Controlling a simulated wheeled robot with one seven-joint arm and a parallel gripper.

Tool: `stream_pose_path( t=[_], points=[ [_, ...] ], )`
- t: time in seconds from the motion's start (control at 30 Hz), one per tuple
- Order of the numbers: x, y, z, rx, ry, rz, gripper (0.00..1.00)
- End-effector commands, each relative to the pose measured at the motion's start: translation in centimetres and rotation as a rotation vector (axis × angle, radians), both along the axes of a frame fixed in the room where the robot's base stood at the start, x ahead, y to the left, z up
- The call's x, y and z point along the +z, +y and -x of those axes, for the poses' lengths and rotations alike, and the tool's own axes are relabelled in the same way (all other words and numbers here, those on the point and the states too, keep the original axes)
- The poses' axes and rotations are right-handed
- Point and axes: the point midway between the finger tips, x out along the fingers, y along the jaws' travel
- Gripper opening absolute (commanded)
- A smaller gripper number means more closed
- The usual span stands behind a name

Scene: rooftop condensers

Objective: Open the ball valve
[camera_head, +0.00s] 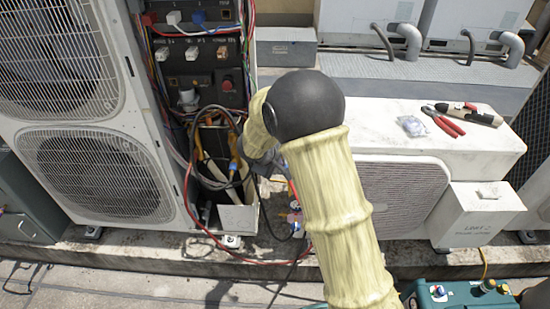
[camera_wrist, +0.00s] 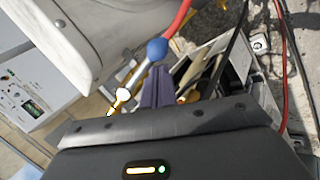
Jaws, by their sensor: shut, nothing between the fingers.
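In the wrist view my gripper (camera_wrist: 156,80) shows as narrow purple-grey fingers, shut with nothing between them. Just beyond the fingertips is a rounded blue fitting (camera_wrist: 157,49) with a red hose (camera_wrist: 179,18) leading up from it. A brass and white fitting (camera_wrist: 123,94) lies to the left of the fingers. I cannot tell which of these parts is the ball valve's handle, nor whether the fingers touch the blue fitting. In the head view small red and blue fittings (camera_head: 294,217) show beside my yellow-sleeved arm, which hides most of that spot.
An open condenser cabinet (camera_head: 198,70) with loose wires stands at the left. A white unit (camera_head: 405,190) on the right carries red-handled pliers (camera_head: 443,121) and another hand tool (camera_head: 469,114). A green machine (camera_head: 460,296) stands at the front right. Hoses cross the paved floor.

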Motion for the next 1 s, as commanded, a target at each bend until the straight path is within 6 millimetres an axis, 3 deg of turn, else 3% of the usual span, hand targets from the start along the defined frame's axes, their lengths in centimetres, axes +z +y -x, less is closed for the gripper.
stream_pose_path(
  t=[0.43, 0.63, 0.8, 1.0],
  points=[
    [0.1, 0.1, -0.1, 0.0, 0.0, 0.0, 0.0],
    [0.7, 1.2, -0.6, -0.002, 0.001, 0.001, 0.0],
    [1.5, 2.9, -1.5, -0.01, 0.0, 0.001, 0.0],
    [4.2, 3.8, 0.3, -0.009, -0.002, 0.0, 0.0]
  ],
)
